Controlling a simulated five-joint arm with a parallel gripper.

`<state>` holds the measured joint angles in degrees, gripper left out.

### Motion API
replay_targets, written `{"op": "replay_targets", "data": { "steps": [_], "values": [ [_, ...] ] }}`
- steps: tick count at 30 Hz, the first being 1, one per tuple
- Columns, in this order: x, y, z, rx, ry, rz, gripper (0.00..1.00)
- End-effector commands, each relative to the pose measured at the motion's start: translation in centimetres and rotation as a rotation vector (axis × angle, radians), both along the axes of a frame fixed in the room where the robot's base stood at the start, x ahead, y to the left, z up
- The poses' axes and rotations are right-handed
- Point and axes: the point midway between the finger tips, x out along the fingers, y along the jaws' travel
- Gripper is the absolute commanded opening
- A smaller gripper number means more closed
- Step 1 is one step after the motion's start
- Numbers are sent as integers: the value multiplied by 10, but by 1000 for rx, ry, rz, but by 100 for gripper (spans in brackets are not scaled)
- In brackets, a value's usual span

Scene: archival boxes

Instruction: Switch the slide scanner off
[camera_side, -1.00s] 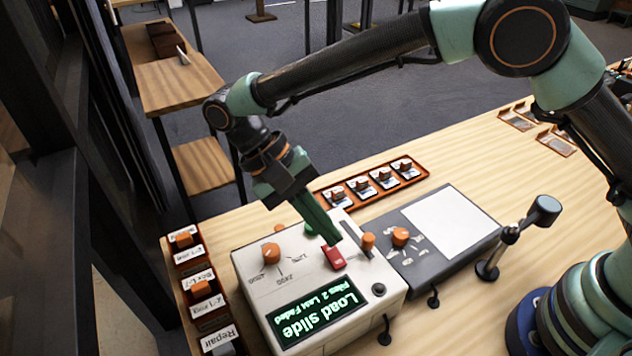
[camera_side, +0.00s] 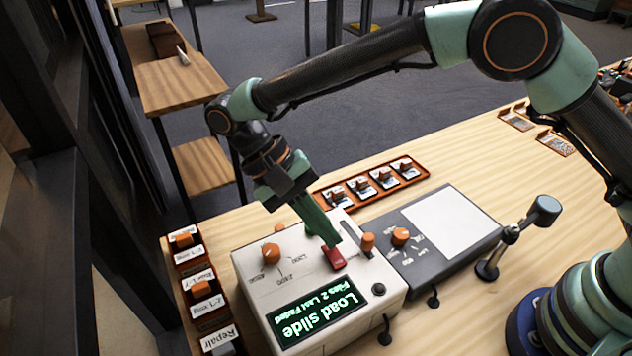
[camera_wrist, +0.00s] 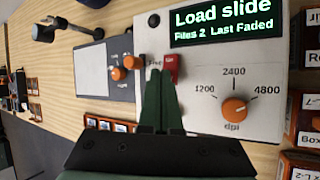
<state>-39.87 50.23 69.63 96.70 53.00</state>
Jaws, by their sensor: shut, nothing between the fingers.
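The slide scanner (camera_side: 300,325) is a pale box on the wooden table, with a lit green display (camera_side: 313,313) reading "Load slide" and "Files 2 Last Faded". Its red rocker switch (camera_side: 335,259) is on the top face; it also shows in the wrist view (camera_wrist: 172,66). An orange dpi knob (camera_side: 271,253) is on the same face and shows in the wrist view (camera_wrist: 234,108). My gripper (camera_side: 333,243) is shut and empty, its green fingertips at the edge of the red switch. I cannot tell whether they touch it. In the wrist view the fingers (camera_wrist: 160,75) cover the area beside the switch.
A dark grey unit with a white panel (camera_side: 447,224) and orange knob stands beside the scanner. An orange tray (camera_side: 428,172) of slides lies behind. Labelled boxes (camera_side: 200,290) line the left table edge. A small stand lamp (camera_side: 510,234) is at right.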

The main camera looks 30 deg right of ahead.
Motion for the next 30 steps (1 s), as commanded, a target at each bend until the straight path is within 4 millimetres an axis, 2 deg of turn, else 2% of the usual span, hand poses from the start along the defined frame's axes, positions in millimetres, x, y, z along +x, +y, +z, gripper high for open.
{"op": "replay_targets", "data": {
  "steps": [30],
  "values": [
    [2,0,-7,1,1,-1,0]
  ]
}}
